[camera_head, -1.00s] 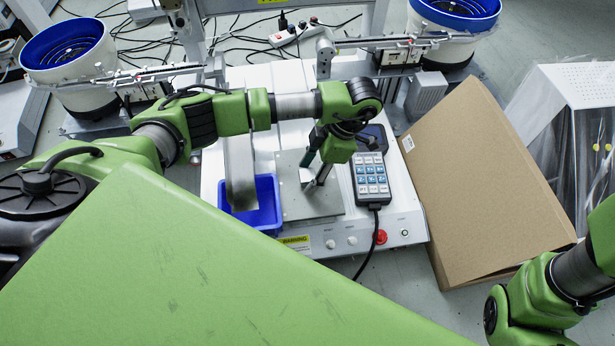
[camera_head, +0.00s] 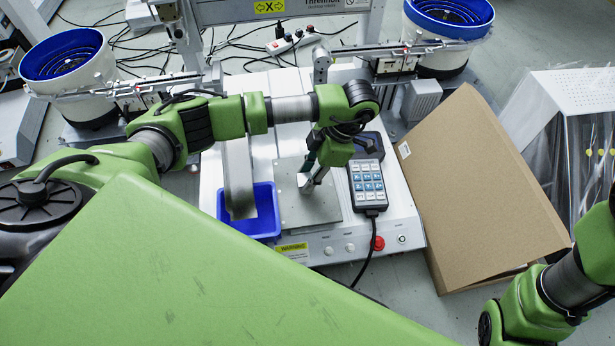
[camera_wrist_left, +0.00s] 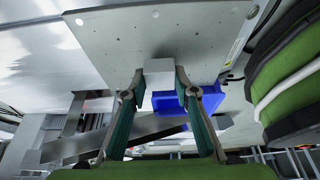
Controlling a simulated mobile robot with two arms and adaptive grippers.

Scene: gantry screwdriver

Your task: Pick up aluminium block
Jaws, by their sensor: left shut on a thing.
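The aluminium block (camera_wrist_left: 158,75) is a small pale grey block. In the left wrist view it sits between my left gripper's two fingertips (camera_wrist_left: 160,77), which touch it from both sides. In the head view my left gripper (camera_head: 308,183) points down over the grey metal plate (camera_head: 322,208), with the block (camera_head: 302,180) partly hidden by the fingers. The block is at or very close to the plate; I cannot tell whether it is clear of it. My right arm shows at the lower right, but its gripper is out of view.
A blue bin (camera_head: 262,222) stands left of the plate, under a metal chute (camera_head: 239,180). A keypad (camera_head: 367,184) lies right of the plate. A large cardboard box (camera_head: 480,190) stands farther right. Blue-rimmed feeder bowls (camera_head: 68,55) flank the machine.

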